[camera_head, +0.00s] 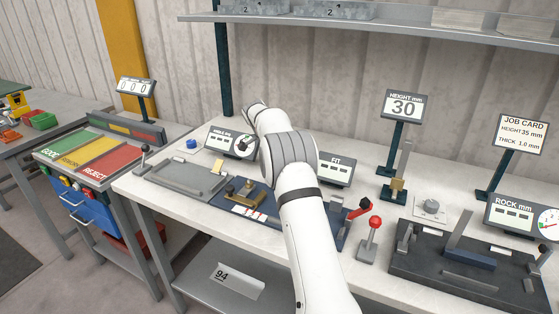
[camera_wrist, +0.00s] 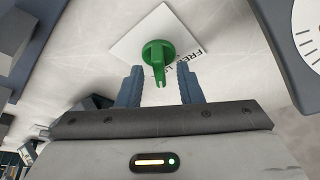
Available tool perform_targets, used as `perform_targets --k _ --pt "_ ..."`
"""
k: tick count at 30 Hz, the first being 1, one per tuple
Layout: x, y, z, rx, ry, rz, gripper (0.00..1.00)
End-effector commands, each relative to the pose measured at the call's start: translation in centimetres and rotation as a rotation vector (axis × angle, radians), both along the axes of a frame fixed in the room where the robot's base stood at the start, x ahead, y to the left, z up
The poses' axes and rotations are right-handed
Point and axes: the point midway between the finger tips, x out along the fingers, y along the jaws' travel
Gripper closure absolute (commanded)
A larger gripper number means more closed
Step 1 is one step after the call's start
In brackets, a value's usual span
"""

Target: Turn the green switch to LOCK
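The green switch (camera_wrist: 158,52) shows in the wrist view, a round knob with a narrow handle pointing down toward my gripper. It sits on a white plate (camera_wrist: 128,44) with dark lettering beside it, partly covered by the switch. My gripper (camera_wrist: 158,84) is open, with one blue-grey finger on each side of the handle's lower end. Gaps show between both fingers and the handle, and I cannot tell any contact. In the head view my arm hides the switch and the fingertips.
A round-dial gauge (camera_wrist: 308,40) is at the wrist view's right edge. In the head view, the bench (camera_head: 215,145) carries a FIT display (camera_head: 336,168), a red-knobbed lever (camera_head: 371,237) and a dark fixture (camera_head: 445,262). A shelf (camera_head: 400,28) runs above the back.

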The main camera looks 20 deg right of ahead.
Motion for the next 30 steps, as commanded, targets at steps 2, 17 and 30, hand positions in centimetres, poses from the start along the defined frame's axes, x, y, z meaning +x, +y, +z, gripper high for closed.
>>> perform_targets --k 2,17,30 --pt "0.0 0.0 0.0 0.0 0.001 0.0 0.67" --pt "-0.2 2.0 4.9 0.0 -0.003 0.001 0.67" --pt "-0.4 3.0 7.2 0.0 0.001 0.0 0.67"
